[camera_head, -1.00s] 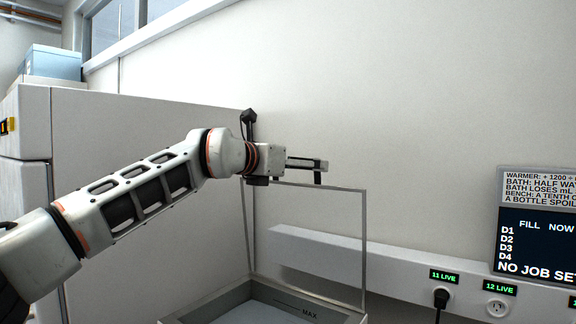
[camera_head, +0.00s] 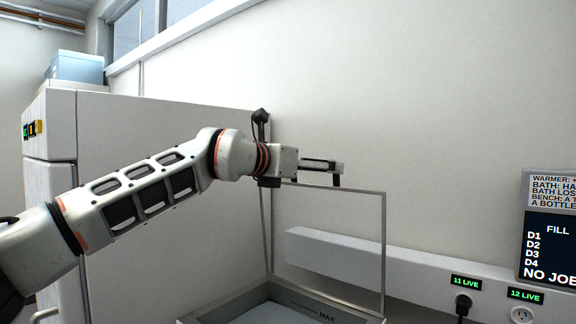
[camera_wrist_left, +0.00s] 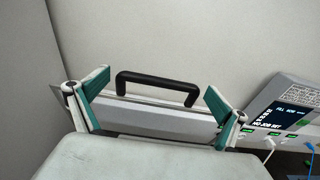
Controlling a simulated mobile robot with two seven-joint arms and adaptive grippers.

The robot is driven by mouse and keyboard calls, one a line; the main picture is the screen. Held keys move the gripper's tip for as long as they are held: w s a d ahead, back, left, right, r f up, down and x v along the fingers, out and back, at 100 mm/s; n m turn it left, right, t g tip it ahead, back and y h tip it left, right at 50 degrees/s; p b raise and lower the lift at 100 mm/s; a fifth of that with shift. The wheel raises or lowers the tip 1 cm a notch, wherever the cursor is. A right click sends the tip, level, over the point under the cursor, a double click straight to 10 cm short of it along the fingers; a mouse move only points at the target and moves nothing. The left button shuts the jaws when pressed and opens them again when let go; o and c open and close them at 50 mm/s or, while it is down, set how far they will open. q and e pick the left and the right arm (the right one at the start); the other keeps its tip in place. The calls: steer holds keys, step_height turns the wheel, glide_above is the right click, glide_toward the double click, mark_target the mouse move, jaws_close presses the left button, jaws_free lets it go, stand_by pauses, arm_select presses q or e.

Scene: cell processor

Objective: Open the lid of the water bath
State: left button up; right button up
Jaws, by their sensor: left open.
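The water bath (camera_head: 325,304) is at the bottom of the head view, with a "MAX" mark on its inner wall. Its clear lid with a grey frame (camera_head: 383,255) stands upright, so the bath is open. My left gripper (camera_head: 325,168) is at the top edge of the raised lid. In the left wrist view, the black lid handle (camera_wrist_left: 157,78) shows between the two spread, teal-padded fingers of the left gripper (camera_wrist_left: 156,87), with clear gaps on both sides. My right gripper is out of view.
A tall white cabinet (camera_head: 170,125) stands left, behind my arm. A white socket rail (camera_head: 410,265) with a plugged-in black cable runs along the wall at right. A dark display (camera_head: 550,245) hangs above it. The wall above the lid is bare.

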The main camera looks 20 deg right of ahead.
arm_select(q)
steer(key=v, duration=0.9)
steer(key=shift+s+a, duration=0.25)
steer(key=shift+a, duration=0.05)
steer(key=shift+d+f, duration=0.1)
steer(key=shift+f, duration=0.05)
